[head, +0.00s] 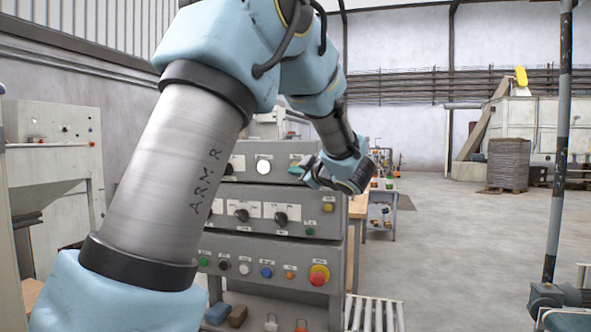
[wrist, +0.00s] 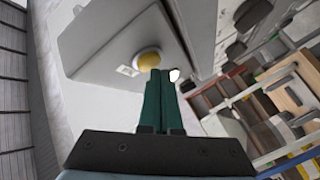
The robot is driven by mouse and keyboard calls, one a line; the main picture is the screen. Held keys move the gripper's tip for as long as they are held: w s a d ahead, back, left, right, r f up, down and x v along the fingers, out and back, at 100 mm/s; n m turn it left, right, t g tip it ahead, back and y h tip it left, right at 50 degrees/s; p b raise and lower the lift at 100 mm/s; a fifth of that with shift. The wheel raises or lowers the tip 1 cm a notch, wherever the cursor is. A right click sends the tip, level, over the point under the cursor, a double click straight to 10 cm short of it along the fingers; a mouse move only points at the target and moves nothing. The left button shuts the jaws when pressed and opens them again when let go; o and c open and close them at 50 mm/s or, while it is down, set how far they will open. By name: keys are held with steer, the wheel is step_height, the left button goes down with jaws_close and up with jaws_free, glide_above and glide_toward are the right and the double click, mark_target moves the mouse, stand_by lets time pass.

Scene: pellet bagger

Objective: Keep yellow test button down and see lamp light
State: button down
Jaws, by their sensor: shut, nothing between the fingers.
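In the wrist view a round yellow button (wrist: 150,61) sits on a grey panel face (wrist: 100,42), with a small white label beside it. My gripper (wrist: 161,73) has its green fingers closed together, empty. Their tips overlap the button's lower edge in this view; I cannot tell whether they touch or press it. In the head view my gripper (head: 297,170) is in front of the upper panel's right side. A round white lamp (head: 263,167) on that panel looks bright; I cannot tell if it is lit. A yellow button (head: 328,207) also shows on the middle panel.
A workbench (head: 358,206) stands behind at right. A striped post (head: 558,150) stands further right, with open floor between.

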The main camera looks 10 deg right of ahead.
steer(key=shift+w+d, duration=0.2)
steer(key=shift+w, duration=0.25)
stand_by(0.7)
steer(key=shift+s, duration=0.15)
stand_by(1.6)
steer(key=shift+s+a, duration=0.4)
steer(key=shift+s, duration=0.25)
steer(key=shift+s, duration=0.1)
steer(key=shift+s+a+b, duration=0.25)
steer(key=shift+s+a, duration=0.15)
steer(key=shift+s, duration=0.3)
steer(key=shift+s+a+b, duration=0.25)
steer(key=shift+s+a, duration=0.15)
steer(key=shift+s, duration=0.3)
steer(key=shift+s+a+b, duration=0.25)
steer(key=shift+s+a, duration=0.15)
steer(key=shift+s, duration=0.3)
